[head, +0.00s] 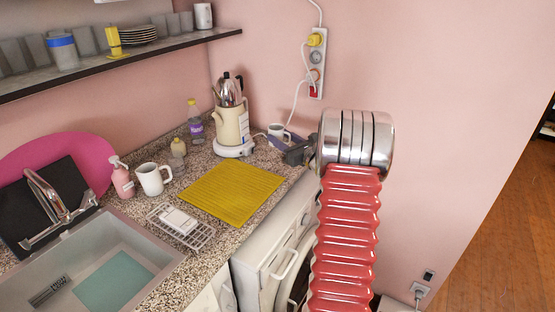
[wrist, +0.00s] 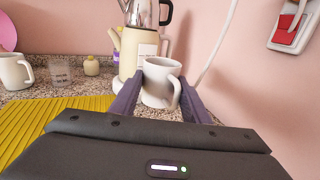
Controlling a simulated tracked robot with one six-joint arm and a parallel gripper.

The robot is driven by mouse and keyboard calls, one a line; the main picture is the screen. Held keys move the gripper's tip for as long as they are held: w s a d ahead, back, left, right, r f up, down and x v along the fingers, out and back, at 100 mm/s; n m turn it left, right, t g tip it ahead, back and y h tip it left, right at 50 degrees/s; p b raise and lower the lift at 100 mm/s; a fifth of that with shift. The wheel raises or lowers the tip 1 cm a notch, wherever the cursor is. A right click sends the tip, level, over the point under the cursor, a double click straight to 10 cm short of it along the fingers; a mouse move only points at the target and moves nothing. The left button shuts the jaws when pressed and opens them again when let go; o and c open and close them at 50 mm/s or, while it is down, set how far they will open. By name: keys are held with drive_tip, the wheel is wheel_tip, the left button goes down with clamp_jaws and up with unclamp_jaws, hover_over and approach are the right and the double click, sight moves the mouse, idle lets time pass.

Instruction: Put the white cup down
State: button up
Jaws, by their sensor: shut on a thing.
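The white cup (wrist: 161,82) is between the two fingers of my gripper (wrist: 157,95) in the wrist view, upright, with its handle toward me on the right. My gripper is shut on it. In the head view the cup (head: 277,131) shows small at the back right corner of the counter, just beyond my gripper (head: 284,142). It is at or close above the speckled counter (head: 265,158); I cannot tell whether its base touches.
A cream kettle (head: 232,125) stands left of the cup, with a bottle (head: 195,122) behind. A yellow mat (head: 232,192) lies in front. Another white mug (head: 152,179) and a pink soap bottle (head: 122,178) are further left by the sink (head: 75,262). A power strip (head: 315,65) hangs on the wall.

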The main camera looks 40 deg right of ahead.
drive_tip(key=shift+s+d, duration=0.2)
hover_over(282, 170)
drive_tip(key=shift+d+f, duration=0.1)
drive_tip(key=shift+f, duration=2.95)
drive_tip(key=shift+f, duration=0.1)
drive_tip(key=shift+f, duration=1.8)
drive_tip(key=o, duration=1.2)
drive_tip(key=shift+f, duration=0.1)
drive_tip(key=shift+c, duration=0.2)
